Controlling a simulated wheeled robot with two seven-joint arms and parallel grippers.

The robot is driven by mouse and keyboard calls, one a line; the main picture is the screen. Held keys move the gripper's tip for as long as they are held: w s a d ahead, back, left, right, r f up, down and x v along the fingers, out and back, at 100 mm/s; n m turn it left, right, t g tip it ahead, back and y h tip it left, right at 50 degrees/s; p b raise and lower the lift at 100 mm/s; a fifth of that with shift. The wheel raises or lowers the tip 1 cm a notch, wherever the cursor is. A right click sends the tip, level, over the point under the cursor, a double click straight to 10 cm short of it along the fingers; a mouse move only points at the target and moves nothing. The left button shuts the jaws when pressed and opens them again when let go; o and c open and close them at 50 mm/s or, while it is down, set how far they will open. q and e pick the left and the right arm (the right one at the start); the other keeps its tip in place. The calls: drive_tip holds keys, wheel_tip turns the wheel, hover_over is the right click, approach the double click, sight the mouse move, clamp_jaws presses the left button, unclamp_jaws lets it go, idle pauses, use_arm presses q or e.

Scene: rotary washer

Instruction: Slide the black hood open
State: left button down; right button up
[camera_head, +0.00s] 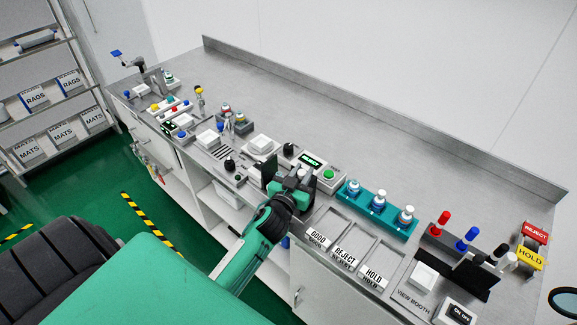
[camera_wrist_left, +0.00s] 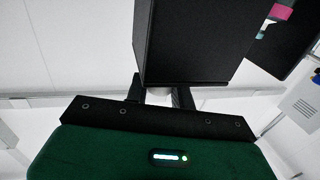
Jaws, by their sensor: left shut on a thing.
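The black hood (camera_wrist_left: 195,42) fills the upper middle of the left wrist view as a dark box just beyond my fingers. In the head view, a dark upright part of it (camera_head: 269,168) shows beside my left gripper (camera_head: 290,180), at the bench's front middle. My left gripper also shows in the left wrist view (camera_wrist_left: 158,94). It is shut on the hood's near end, where a small pale part shows between the fingers. The exact contact is mostly hidden by the hood and the gripper. My right gripper is in neither view.
A box with a green button (camera_head: 328,175) and a teal rack (camera_head: 376,209) of bottles stand right of the gripper. Labelled trays (camera_head: 345,258) lie in front. Several small devices crowd the bench's left. The back strip of the metal bench (camera_head: 390,130) is clear.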

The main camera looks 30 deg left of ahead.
use_arm(q)
drive_tip(key=shift+s+d, duration=0.15)
drive_tip(key=shift+d, duration=1.05)
drive_tip(key=c, duration=1.5)
unclamp_jaws()
drive_tip(key=shift+c, duration=0.2)
drive_tip(key=o, duration=0.3)
drive_tip(key=shift+d, duration=0.1)
drive_tip(key=shift+o, duration=0.2)
drive_tip(key=shift+d, duration=0.1)
